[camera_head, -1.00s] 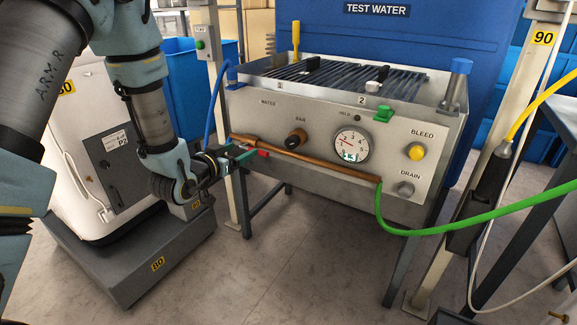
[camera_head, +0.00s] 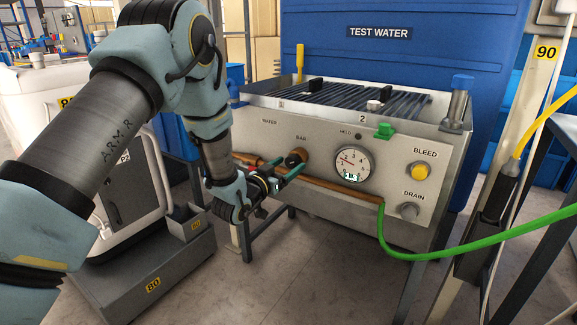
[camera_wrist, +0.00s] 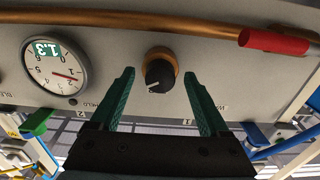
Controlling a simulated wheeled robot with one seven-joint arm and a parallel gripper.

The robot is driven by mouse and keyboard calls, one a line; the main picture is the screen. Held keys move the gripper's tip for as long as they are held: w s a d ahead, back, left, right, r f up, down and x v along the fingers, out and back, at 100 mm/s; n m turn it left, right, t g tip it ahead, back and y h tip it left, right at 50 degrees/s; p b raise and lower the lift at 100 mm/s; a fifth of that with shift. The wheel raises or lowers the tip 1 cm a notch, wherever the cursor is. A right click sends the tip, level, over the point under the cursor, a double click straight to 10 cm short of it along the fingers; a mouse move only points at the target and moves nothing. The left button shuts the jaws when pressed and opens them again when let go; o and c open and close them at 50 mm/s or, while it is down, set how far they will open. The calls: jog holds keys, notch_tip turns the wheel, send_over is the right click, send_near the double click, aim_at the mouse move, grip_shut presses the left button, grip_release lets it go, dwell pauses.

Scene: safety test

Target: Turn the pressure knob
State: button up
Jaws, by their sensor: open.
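The pressure knob (camera_head: 297,156) is a black knob in a bronze ring on the light front panel, under the BAR label.
A copper-coloured pipe (camera_head: 338,192) runs across the panel just below the knob, ending in a green hose (camera_head: 455,248) at right. A yellow bleed button (camera_head: 420,171) and grey drain knob (camera_head: 410,211) are farther right.

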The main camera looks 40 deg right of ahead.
jog(key=shift+w+d, duration=0.1)
jog(key=shift+d, duration=0.25)
jog(key=shift+c, duration=0.2)
grip_shut()
